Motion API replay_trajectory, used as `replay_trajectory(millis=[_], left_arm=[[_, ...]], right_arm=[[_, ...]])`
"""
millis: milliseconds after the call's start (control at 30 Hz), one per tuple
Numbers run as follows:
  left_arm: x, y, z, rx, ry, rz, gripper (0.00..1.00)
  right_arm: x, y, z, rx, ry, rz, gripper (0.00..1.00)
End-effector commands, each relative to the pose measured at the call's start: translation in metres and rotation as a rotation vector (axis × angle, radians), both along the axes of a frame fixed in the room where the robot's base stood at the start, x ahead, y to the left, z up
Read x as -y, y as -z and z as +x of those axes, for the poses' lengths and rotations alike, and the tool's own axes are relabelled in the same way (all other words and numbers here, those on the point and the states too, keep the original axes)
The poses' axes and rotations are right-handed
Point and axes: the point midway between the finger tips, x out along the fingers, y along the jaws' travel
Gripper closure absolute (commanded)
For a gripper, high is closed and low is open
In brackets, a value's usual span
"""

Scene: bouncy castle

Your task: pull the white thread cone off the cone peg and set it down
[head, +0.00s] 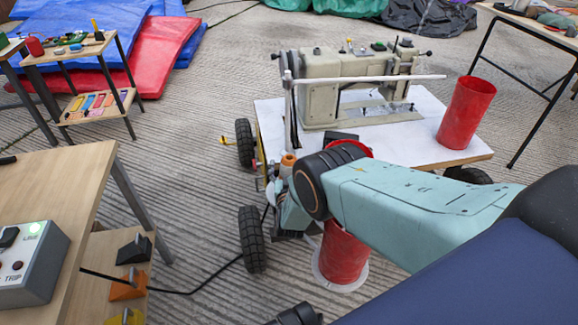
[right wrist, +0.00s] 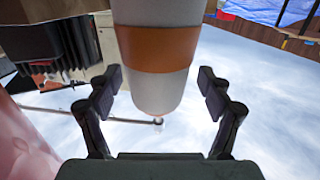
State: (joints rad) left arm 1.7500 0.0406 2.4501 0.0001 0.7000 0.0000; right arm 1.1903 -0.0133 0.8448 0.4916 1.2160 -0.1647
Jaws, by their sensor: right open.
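The white thread cone (right wrist: 160,90) with an orange band fills the upper middle of the right wrist view. In the head view a small part of it (head: 288,160) shows beside my arm, by the front left corner of the sewing cart. My right gripper (right wrist: 160,97) is open, with one finger on either side of the cone and visible gaps to both. In the head view my own arm hides most of this gripper. I cannot make out the cone peg. My left gripper is not in view.
A cream sewing machine (head: 345,90) stands on the cart's white top (head: 440,148), with a red bin (head: 467,112) at its right. A white rod (head: 375,79) crosses in front of the machine. Another red cylinder (head: 343,255) stands below my arm. A wooden table (head: 50,190) is at left.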

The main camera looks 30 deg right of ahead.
Motion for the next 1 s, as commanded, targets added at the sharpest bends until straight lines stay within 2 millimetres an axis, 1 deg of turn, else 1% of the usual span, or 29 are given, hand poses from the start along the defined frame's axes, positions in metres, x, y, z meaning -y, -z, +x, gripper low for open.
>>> replay_trajectory(millis=[167,900,1000], left_arm=[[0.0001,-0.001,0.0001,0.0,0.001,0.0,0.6],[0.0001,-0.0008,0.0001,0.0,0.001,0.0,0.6],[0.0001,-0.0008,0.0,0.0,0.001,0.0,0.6]], right_arm=[[0.0028,-0.0002,-0.0001,-0.001,0.001,-0.001,0.21],[0.0004,0.0009,-0.0039,-0.003,0.003,0.0,0.84],[0.0003,0.0002,-0.0034,-0.001,0.003,0.0,0.91]])
